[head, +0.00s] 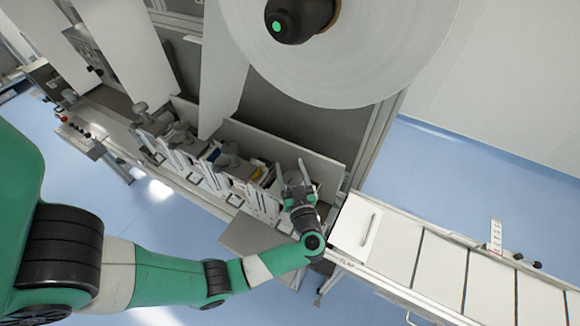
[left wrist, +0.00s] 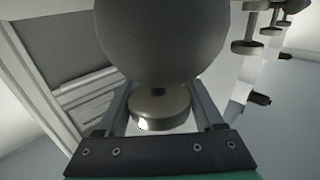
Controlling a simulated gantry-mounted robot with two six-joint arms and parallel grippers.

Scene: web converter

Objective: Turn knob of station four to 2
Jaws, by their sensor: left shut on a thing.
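My left gripper (head: 292,168) reaches the rightmost of the row of stations, at the right end of the machine. In the left wrist view its two fingers (left wrist: 162,100) stand on either side of a grey round knob (left wrist: 160,110) on a short stem. The gripper is shut on this knob. A large dark grey round body (left wrist: 160,40) sits beyond the knob and fills the upper middle of that view. In the head view the gripper mostly hides the knob. No number or dial mark is readable. My right gripper is not in view.
Other stations with grey round knobs (head: 228,152) stand in a row to the left; similar ones (left wrist: 248,46) show at the wrist view's upper right. A large white roll (head: 340,50) hangs above. A white conveyor (head: 440,262) runs off to the right. Blue floor lies in front.

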